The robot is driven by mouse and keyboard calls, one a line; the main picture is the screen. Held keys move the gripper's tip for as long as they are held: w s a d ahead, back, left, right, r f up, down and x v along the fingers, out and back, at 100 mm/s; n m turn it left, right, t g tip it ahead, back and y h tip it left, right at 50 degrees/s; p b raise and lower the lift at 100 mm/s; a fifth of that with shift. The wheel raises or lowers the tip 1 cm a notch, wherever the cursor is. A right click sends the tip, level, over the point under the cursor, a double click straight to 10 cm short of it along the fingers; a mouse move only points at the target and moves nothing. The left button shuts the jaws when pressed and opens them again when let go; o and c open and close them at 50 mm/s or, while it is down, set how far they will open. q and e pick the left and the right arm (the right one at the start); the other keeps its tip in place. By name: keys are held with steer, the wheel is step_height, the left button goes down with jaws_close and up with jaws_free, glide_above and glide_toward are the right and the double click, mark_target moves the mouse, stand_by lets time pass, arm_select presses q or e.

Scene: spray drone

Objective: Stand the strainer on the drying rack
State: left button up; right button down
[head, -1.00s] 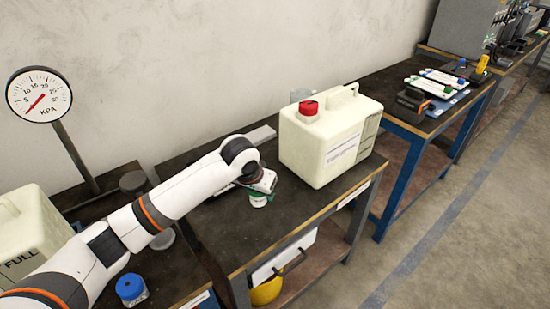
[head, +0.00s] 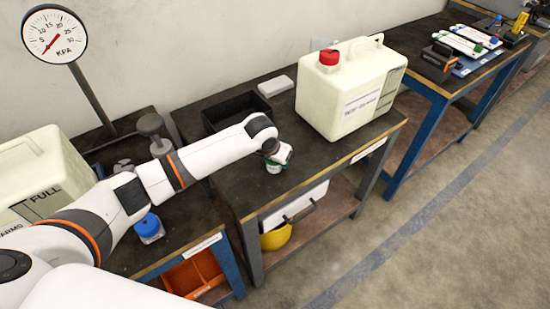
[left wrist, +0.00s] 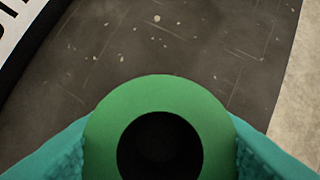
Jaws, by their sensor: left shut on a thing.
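My left gripper (head: 275,158) is shut on the strainer, a small white and green piece (head: 273,168), above the dark middle bench. In the left wrist view the strainer's green ring end (left wrist: 105,125), with a dark round hole, sits between the teal finger pads. The hand hides part of it in the head view, and I cannot tell whether its lower end touches the bench. I cannot make out a drying rack for certain. My right gripper is not in view.
A large cream jug (head: 345,95) with a red cap stands right of the gripper. A black open tray (head: 238,122) and a pale flat block (head: 275,87) lie behind. A blue-capped bottle (head: 149,228) and a gauge (head: 54,35) stand left. Bare bench surrounds the gripper.

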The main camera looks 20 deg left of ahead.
arm_select(q)
steer(key=o, duration=0.9)
steer(key=shift+o, duration=0.2)
steer(key=v, duration=1.2)
steer(key=shift+p, duration=0.4)
steer(key=shift+w, duration=0.1)
